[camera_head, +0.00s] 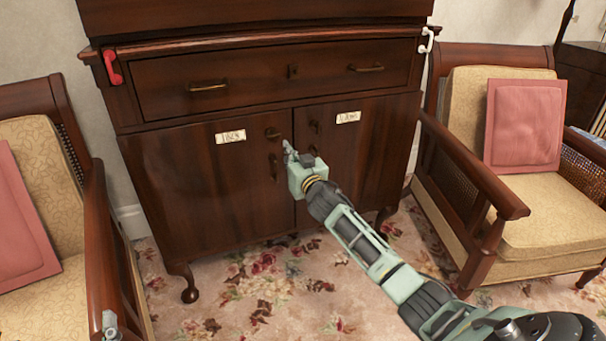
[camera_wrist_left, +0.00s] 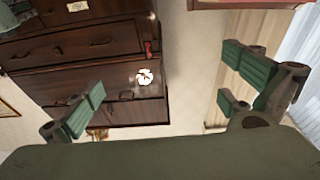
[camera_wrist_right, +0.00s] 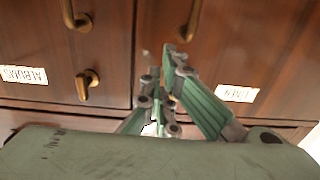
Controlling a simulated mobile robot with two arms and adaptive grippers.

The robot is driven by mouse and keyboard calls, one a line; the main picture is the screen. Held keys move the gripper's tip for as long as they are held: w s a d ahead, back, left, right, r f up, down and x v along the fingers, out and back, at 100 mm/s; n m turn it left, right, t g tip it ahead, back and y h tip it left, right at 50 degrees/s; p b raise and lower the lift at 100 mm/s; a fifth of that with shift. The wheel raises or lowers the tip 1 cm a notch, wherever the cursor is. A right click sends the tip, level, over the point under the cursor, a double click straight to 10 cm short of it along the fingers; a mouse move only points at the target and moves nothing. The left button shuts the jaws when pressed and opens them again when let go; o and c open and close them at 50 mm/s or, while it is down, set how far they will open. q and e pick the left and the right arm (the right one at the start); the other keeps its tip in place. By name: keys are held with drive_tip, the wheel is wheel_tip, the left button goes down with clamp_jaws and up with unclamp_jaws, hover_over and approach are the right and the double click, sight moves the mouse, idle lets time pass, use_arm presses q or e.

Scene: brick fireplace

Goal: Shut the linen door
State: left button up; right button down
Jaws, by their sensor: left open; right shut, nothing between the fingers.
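The linen door (camera_head: 215,190) is the left door of the dark wooden cabinet. Its label (camera_head: 230,136) reads faintly; in the right wrist view, turned upside down, the linen label (camera_wrist_right: 236,93) is on the right. The door looks flush or nearly flush with the right-hand albums door (camera_head: 365,150); a small gap cannot be judged. My right gripper (camera_head: 288,148) is shut and empty, in front of the linen door near its inner edge, beside its knob (camera_head: 272,133) and handle (camera_head: 273,168). Contact cannot be told. My left gripper (camera_wrist_left: 163,82) is open, empty and away from the doors.
A wide drawer (camera_head: 280,76) is above the doors. A red hook (camera_head: 112,67) and a white hook (camera_head: 427,39) hang at the cabinet's upper corners. Armchairs with pink cushions flank it, one left (camera_head: 95,225) and one right (camera_head: 540,215). Patterned carpet (camera_head: 270,290) lies clear in front.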

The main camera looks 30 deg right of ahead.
use_arm(q)
wheel_tip(320, 180, down, 12)
drive_tip(key=s+a+g+y+p, duration=0.1)
drive_tip(key=g+y+p, duration=0.1)
drive_tip(key=g, duration=0.4)
drive_tip(key=shift+s+a+g, duration=0.3)
drive_tip(key=shift+a, duration=0.1)
use_arm(e)
drive_tip(key=s+a, duration=0.1)
drive_tip(key=s, duration=0.7)
drive_tip(key=shift+s+a+f, duration=0.25)
drive_tip(key=shift+a+f, duration=0.15)
drive_tip(key=shift+f, duration=0.05)
